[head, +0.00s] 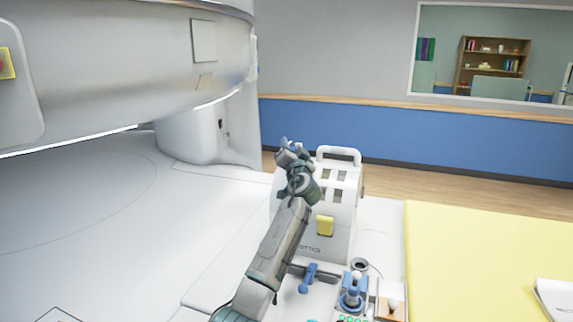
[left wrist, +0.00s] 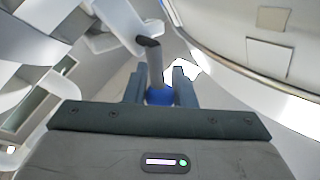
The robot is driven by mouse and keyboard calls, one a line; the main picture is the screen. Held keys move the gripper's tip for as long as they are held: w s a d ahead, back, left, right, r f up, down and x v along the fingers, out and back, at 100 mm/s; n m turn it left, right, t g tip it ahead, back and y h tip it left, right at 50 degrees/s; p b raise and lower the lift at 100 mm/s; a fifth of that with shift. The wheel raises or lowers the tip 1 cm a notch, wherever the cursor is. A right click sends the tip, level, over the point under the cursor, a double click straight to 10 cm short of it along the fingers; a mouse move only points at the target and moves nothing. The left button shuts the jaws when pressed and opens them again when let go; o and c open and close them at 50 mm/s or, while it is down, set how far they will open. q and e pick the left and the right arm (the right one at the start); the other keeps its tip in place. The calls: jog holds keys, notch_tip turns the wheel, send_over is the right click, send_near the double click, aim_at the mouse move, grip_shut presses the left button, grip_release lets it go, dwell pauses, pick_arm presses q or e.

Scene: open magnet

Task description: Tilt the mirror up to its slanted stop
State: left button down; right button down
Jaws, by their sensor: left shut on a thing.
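A white box-like frame (head: 338,230) with a top handle, square openings and a yellow tab stands upright on the white surface. I cannot pick out a mirror surface for certain in either view. My left gripper (head: 291,148) is at the upper left of this frame, its arm crossing in front of the frame's left side. In the left wrist view, my left gripper (left wrist: 158,88) is shut on a blue part (left wrist: 159,97). A grey rod (left wrist: 155,65) with a dark bent tip stands out beyond the blue part. My right gripper is not in view.
A blue joystick-like piece (head: 353,290), a blue lever (head: 308,279) and a small round cup (head: 360,265) sit in front of the frame. A yellow pad (head: 480,255) lies to the right. The big grey scanner body (head: 130,70) overhangs the left.

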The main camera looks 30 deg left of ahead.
pick_arm(q)
jog(key=shift+d+f+m+t+b, duration=0.25)
jog(key=shift+f+m+t+b, duration=0.25)
jog(key=shift+m+b, duration=0.5)
jog(key=shift+w+d+m+b, duration=0.15)
jog(key=shift+m+b, duration=0.15)
jog(key=shift+b, duration=0.2)
jog(key=shift+d+r+m+t+b, duration=0.15)
jog(key=shift+d+m+t+b, duration=0.05)
jog(key=shift+m+t+b, duration=0.55)
jog(key=c, duration=2.2)
grip_release()
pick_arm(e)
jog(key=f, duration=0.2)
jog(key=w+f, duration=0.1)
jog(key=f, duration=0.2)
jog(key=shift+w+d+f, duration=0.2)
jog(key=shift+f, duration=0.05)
pick_arm(q)
jog(key=shift+h, duration=0.3)
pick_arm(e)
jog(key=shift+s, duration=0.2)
pick_arm(q)
jog(key=c, duration=1.2)
grip_release()
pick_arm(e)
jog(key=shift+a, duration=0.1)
